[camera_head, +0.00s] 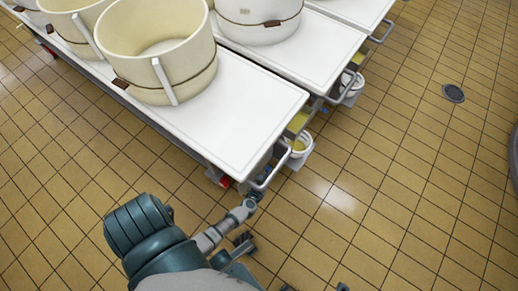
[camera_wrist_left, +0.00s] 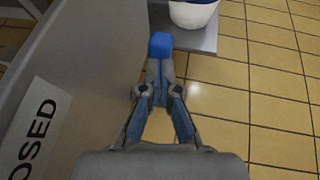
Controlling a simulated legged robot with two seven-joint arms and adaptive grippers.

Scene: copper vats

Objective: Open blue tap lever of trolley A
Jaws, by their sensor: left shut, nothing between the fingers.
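The nearest trolley (camera_head: 245,125) has a white top and stands in front of me in the head view; no letter A shows on it. My left gripper (camera_head: 257,194) is by its front corner, below the handle rail, small and partly hidden. In the left wrist view the left gripper (camera_wrist_left: 159,72) is shut and empty. Its fingertips point at the blue tap lever (camera_wrist_left: 161,44), which is just beyond them; I cannot tell whether they touch. A sign reading "OSED" (camera_wrist_left: 40,125) is on the grey trolley side. Small dark parts at the head view's bottom edge may be my right gripper.
Large cream vats (camera_head: 160,45) stand on the trolleys. A white bucket (camera_head: 298,148) sits on a low shelf at the trolley's end, and it shows in the left wrist view (camera_wrist_left: 193,13). The handle rail (camera_head: 272,174) juts out near my left gripper.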

